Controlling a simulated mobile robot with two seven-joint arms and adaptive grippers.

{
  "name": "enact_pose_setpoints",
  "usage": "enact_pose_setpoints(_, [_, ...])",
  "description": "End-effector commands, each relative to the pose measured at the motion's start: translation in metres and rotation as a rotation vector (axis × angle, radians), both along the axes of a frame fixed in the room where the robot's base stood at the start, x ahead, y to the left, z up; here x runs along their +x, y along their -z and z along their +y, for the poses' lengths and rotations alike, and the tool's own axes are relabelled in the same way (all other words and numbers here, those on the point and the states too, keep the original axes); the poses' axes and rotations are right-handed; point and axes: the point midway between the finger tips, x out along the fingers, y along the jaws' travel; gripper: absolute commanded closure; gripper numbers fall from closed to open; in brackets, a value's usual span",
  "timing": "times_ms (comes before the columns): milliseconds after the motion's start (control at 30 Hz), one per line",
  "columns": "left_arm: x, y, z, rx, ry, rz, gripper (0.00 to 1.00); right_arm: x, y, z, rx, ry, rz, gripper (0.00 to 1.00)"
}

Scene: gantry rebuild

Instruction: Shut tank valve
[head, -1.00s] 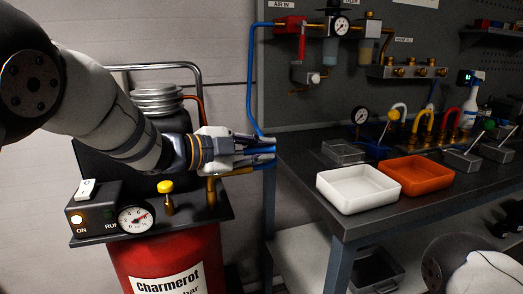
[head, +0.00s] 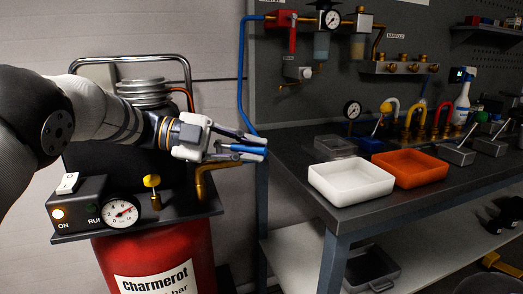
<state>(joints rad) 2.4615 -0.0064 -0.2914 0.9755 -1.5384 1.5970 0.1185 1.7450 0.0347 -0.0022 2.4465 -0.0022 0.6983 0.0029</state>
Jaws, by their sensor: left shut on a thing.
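The red tank (head: 155,260), marked Charmerot, stands at the left with a dark deck on top. At the deck's right side a brass outlet pipe (head: 203,182) rises and bends right toward a blue piece (head: 243,148), which looks like the valve's lever grip. My left gripper (head: 245,145) reaches in from the left above the deck, its fingers pointing right and shut on the blue piece. The fingers partly hide the valve, so I cannot tell the lever's exact angle. My right gripper is out of view.
The deck carries a pressure gauge (head: 121,212), a yellow-topped brass fitting (head: 153,182) and a switch box (head: 72,203). A blue hose (head: 241,85) runs down beside the bench. White (head: 350,183) and orange (head: 410,168) trays sit on the bench (head: 340,215).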

Motion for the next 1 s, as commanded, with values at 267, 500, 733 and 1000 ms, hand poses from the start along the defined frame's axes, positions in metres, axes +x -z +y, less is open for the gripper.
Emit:
enact_pose_setpoints(267, [-0.0019,0.0011,0.0075,0.001,0.016,0.002,1.0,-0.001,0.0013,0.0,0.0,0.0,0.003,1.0])
enact_pose_setpoints(500, [-0.002,0.0011,0.0074,0.001,0.016,0.002,1.0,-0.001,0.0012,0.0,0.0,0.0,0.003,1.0])
enact_pose_setpoints(733, [-0.002,0.0009,0.0073,0.001,0.016,0.001,0.66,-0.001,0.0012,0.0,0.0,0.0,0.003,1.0])
enact_pose_setpoints(1000, [-0.0017,-0.0072,0.0072,0.0,0.016,-0.002,0.66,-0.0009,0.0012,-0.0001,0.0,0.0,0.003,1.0])
